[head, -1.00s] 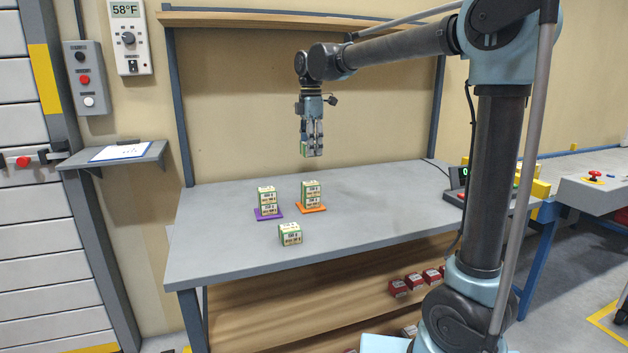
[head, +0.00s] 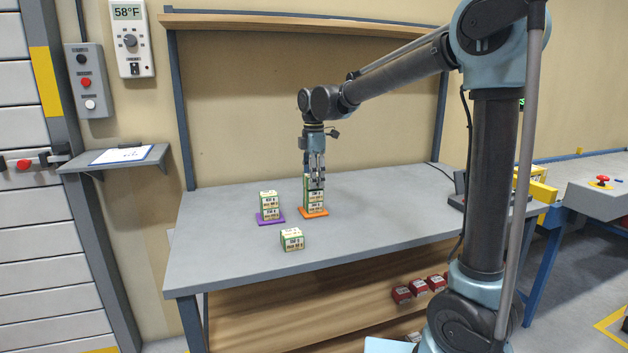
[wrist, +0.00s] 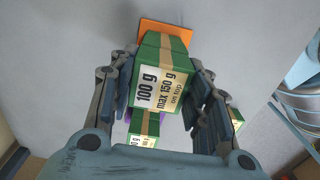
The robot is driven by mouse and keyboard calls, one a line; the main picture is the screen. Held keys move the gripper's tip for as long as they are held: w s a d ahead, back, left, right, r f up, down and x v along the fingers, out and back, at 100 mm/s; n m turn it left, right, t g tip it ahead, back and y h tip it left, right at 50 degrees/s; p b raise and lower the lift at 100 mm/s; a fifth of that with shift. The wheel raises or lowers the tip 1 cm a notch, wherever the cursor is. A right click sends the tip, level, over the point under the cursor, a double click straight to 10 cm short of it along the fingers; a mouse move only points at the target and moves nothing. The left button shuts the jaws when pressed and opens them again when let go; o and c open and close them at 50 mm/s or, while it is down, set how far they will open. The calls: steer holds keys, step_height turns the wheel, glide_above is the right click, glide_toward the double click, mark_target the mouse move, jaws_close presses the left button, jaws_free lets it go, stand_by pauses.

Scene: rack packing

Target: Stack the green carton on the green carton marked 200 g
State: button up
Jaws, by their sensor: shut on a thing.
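My gripper (head: 315,184) points down over the orange mat (head: 314,212) on the bench. It is shut on a green carton (wrist: 155,92), whose label in the wrist view reads 100 g, max 150 g on top. In the head view the fingers largely cover this carton. Directly below it stands a stack of two green-and-white cartons (head: 316,202) on the orange mat. I cannot tell whether the held carton touches the stack. The labels in the head view are too small to read, so the carton marked 200 g cannot be picked out.
Another stack of cartons (head: 269,206) stands on a purple mat (head: 270,219) to the left. A single carton (head: 292,240) lies nearer the front edge. The grey bench (head: 230,255) is otherwise clear around them. Red boxes (head: 419,287) sit on the lower shelf.

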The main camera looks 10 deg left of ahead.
steer(key=shift+f, duration=0.2)
steer(key=o, duration=1.1)
step_height(320, 180, up, 12)
steer(key=s+d+f+m, duration=0.2)
steer(key=d+f+m, duration=0.15)
steer(key=d, duration=0.45)
steer(key=s+d+f+m+t, duration=0.1)
steer(key=s+d+f+m, duration=0.2)
steer(key=d, duration=0.6)
steer(key=s+d+f+m, duration=0.1)
steer(key=s+d+m, duration=0.1)
steer(key=d+m, duration=0.45)
steer(key=s+d+f+m, duration=0.5)
steer(key=s+d+f, duration=0.3)
steer(key=f, duration=0.2)
steer(key=s+d+f+m+t, duration=0.1)
steer(key=s+d+f+m, duration=0.5)
steer(key=s+d+f, duration=0.2)
step_height(320, 180, down, 2)
steer(key=shift+s+d+f, duration=0.2)
steer(key=shift+d, duration=0.25)
